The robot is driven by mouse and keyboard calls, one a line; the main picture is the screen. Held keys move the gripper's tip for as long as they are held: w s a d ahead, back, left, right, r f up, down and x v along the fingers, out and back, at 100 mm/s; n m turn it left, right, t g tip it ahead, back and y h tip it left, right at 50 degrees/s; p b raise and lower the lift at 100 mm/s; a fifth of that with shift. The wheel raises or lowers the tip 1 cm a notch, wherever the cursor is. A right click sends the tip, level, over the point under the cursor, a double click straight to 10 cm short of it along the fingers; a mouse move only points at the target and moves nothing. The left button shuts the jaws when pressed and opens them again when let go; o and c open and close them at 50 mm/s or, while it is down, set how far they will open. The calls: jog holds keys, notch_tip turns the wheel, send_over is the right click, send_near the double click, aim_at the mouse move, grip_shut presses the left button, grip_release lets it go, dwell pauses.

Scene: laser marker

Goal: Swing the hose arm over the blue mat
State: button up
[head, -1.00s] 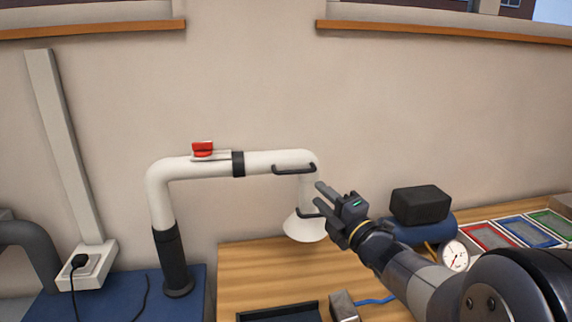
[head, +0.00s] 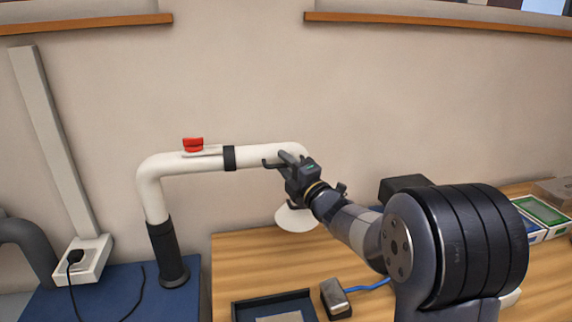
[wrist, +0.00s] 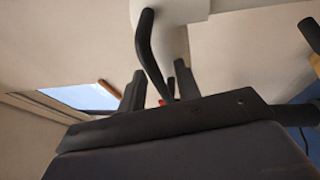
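The white hose arm (head: 190,164) rises from a black post (head: 168,254), runs right, then bends down to a white cone hood (head: 297,218) above the wooden bench. A black bar handle (wrist: 146,38) sits at its right elbow. My gripper (head: 284,160) is at this elbow. In the wrist view, the handle passes between my two fingers (wrist: 158,84), with gaps visible, so they look open around it. Contact is unclear. A blue surface (head: 110,304) lies under the post at left. Whether this is the blue mat is unclear.
A black-edged tray (head: 235,310) and a small metal box (head: 335,297) with a blue cable stand at the bench front. A red clip (head: 193,145) sits on the hose arm. A black block (head: 404,187) and coloured trays (head: 543,212) are at right, partly behind my arm.

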jog(key=shift+c, duration=0.4)
grip_shut()
jog(key=shift+s+f, duration=0.15)
